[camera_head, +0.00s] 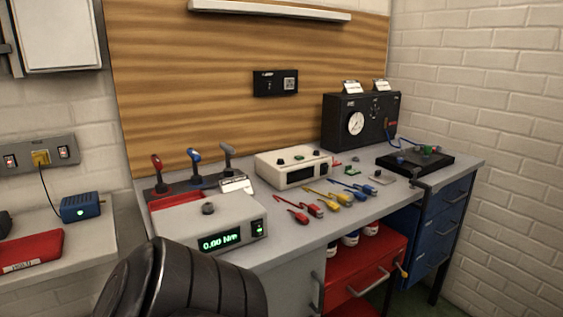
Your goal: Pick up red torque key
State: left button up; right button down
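The red torque key (157,167) appears to be the red-handled tool standing upright at the left end of a dark rack on the workbench. A blue-handled tool (195,160) and a grey-handled tool (228,152) stand to its right in the same rack. The red tool's lower end is at the rack, behind a light-grey torque meter box (185,235) with a green "0.00 Nm" display. Neither of my grippers is in view.
A white instrument box (292,167), several red, yellow and blue leads (328,198) and a black gauge unit (360,123) are on the workbench to the right. A dark ribbed rounded shape (190,285) blocks the lower foreground. A blue box (81,207) sits on the left bench.

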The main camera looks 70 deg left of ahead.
aim_at(161, 188)
jog(key=z, duration=0.35)
jog(key=k, duration=2.2)
jog(key=u, duration=0.8)
